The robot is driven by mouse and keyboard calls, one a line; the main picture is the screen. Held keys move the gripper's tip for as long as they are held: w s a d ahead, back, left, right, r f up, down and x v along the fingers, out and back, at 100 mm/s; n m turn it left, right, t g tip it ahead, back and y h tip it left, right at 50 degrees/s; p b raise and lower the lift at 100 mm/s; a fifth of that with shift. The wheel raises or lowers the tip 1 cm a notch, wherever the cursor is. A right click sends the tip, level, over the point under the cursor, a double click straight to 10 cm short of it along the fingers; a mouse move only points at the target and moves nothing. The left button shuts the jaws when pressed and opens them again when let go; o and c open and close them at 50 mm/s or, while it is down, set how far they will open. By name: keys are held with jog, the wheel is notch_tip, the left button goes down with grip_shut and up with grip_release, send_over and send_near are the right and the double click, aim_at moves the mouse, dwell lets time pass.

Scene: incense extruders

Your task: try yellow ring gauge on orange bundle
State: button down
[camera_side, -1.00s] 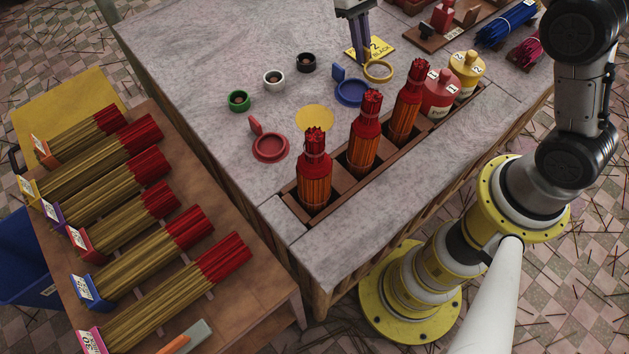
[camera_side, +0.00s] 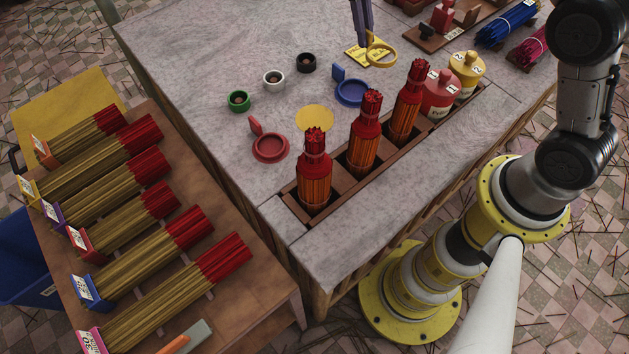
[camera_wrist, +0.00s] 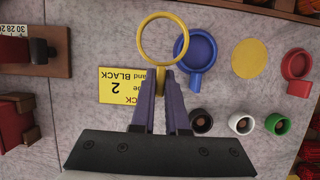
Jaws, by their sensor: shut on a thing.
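The yellow ring gauge (camera_side: 381,64) is held at its handle by my gripper (camera_side: 364,45), just above the yellow card on the stone table. In the wrist view, my gripper (camera_wrist: 162,82) is shut on the handle and the ring (camera_wrist: 142,40) points away from it, empty. I cannot tell which is the task's orange bundle. The ring is apart from all of them.
A blue ring gauge (camera_side: 351,93) and a red ring gauge (camera_side: 270,148) lie on the table. Green (camera_side: 238,102), white (camera_side: 273,80) and black (camera_side: 306,63) cups stand at the left. Red (camera_side: 440,95) and yellow (camera_side: 467,72) jars fill the rack's far end.

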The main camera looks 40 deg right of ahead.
jog(key=shift+r, duration=3.4)
